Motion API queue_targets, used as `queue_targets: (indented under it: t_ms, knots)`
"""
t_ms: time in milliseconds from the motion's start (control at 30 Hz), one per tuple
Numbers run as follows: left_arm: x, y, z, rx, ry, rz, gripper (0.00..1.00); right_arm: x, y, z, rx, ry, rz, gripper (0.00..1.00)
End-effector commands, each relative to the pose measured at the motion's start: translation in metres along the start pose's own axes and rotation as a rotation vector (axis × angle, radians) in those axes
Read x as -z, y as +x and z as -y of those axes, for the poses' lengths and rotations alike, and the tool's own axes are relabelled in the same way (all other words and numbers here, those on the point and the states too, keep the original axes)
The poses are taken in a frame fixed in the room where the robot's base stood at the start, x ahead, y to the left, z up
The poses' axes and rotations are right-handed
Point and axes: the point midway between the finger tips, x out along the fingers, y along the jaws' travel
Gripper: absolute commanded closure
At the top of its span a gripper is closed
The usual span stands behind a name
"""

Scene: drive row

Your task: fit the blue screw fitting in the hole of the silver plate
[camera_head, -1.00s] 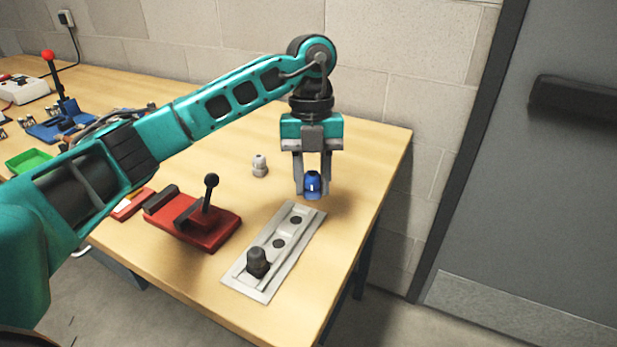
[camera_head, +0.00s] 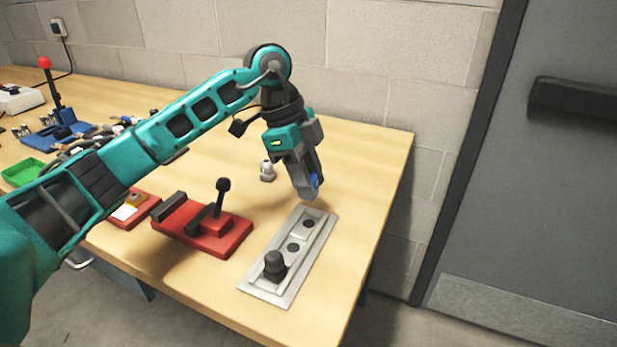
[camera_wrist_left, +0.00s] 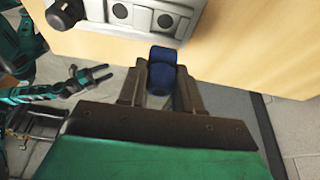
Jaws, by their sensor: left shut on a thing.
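My left gripper (camera_head: 309,192) is shut on the blue screw fitting (camera_head: 316,182), mostly hidden by the fingers in the head view. In the left wrist view the blue fitting (camera_wrist_left: 161,72) shows between the two fingers. The silver plate (camera_head: 262,290) lies on the table just below and in front of the gripper. A black fitting (camera_head: 275,265) stands in its near end; a middle hole and a far hole are empty. The blue fitting is above the table near the plate's far end, apart from it. My right gripper (camera_wrist_left: 90,76) shows in the wrist view, fingers apart and empty.
A red clamp block with a black lever (camera_head: 205,232) stands left of the plate. A white fitting (camera_head: 267,171) stands behind it. A green tray (camera_head: 22,172) and a blue fixture (camera_head: 60,132) are farther left. The table's right edge is close to the plate.

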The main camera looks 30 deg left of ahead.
Motion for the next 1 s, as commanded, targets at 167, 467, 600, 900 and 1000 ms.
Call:
queue_targets:
  t_ms: [167, 467, 600, 900, 1000]
  knots:
    - [-0.004, 0.011, 0.0, 0.0, 0.001, 0.0, 1.0, -0.007, 0.006, 0.002, 0.005, 0.003, 0.003, 0.4]
    - [-0.013, 0.034, 0.0, -0.002, 0.003, 0.002, 1.0, -0.003, 0.014, 0.013, 0.034, 0.005, -0.011, 0.4]
    - [-0.017, 0.046, 0.0, -0.002, 0.002, 0.001, 1.0, 0.001, 0.015, 0.013, 0.035, 0.003, -0.021, 0.4]
    - [-0.02, 0.055, 0.0, 0.0, 0.003, 0.001, 1.0, -0.001, 0.016, 0.012, 0.036, 0.001, -0.015, 0.4]
    - [-0.02, 0.055, 0.0, -0.001, 0.003, 0.001, 1.0, -0.002, 0.015, 0.012, 0.035, 0.001, -0.014, 0.4]
